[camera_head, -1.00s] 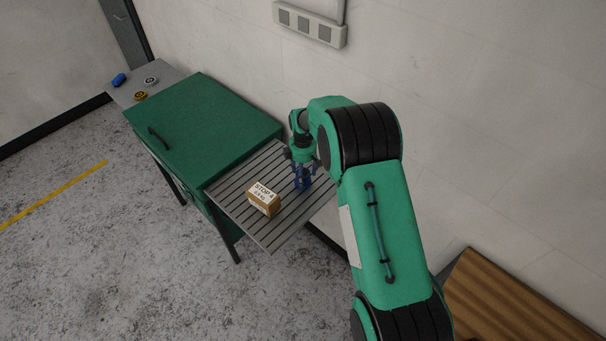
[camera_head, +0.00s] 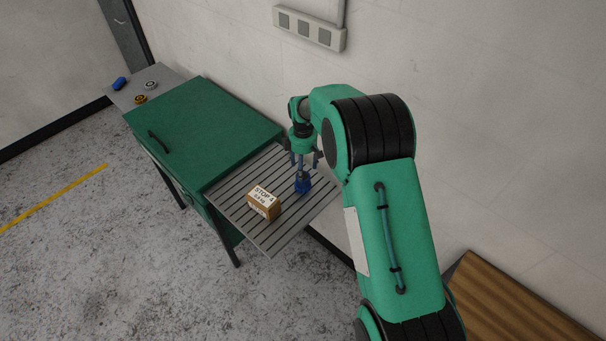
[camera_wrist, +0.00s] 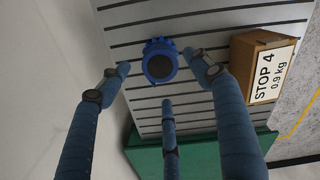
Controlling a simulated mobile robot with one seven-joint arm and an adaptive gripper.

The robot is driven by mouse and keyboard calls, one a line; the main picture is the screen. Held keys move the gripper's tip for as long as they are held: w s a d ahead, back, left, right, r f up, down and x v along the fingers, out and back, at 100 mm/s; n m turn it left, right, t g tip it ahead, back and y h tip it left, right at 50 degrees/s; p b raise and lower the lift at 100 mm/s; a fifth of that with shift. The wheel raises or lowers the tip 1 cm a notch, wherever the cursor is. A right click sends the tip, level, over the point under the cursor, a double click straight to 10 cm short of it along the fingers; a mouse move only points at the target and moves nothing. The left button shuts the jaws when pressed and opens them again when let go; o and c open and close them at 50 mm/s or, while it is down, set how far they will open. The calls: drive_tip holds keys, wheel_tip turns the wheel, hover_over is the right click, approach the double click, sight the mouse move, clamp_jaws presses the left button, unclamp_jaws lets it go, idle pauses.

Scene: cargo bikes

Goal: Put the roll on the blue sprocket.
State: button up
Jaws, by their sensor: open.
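A blue toothed sprocket (camera_wrist: 158,43) lies on the slatted shelf in the wrist view. A round blue piece with a dark top face (camera_wrist: 159,67), seemingly the roll, stands over it. From above I cannot tell exactly how they fit together. In the head view they show as one small blue shape (camera_head: 302,186) near the shelf's wall side. My gripper (camera_head: 304,166) is just above it, pointing down. Its three fingers are spread and empty in the wrist view (camera_wrist: 158,76), with gaps around the blue piece.
A cardboard box marked STOP 4 (camera_head: 263,203) stands on the slatted shelf (camera_head: 270,240), left of the blue shape. The shelf adjoins a green cabinet (camera_head: 205,125). A grey top (camera_head: 172,78) farther left holds a blue piece (camera_head: 119,80) and two small round parts. The wall is close behind.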

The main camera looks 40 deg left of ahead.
wheel_tip(320, 180, up, 6)
idle(0.5)
idle(0.5)
drive_tip(key=shift+r, duration=0.15)
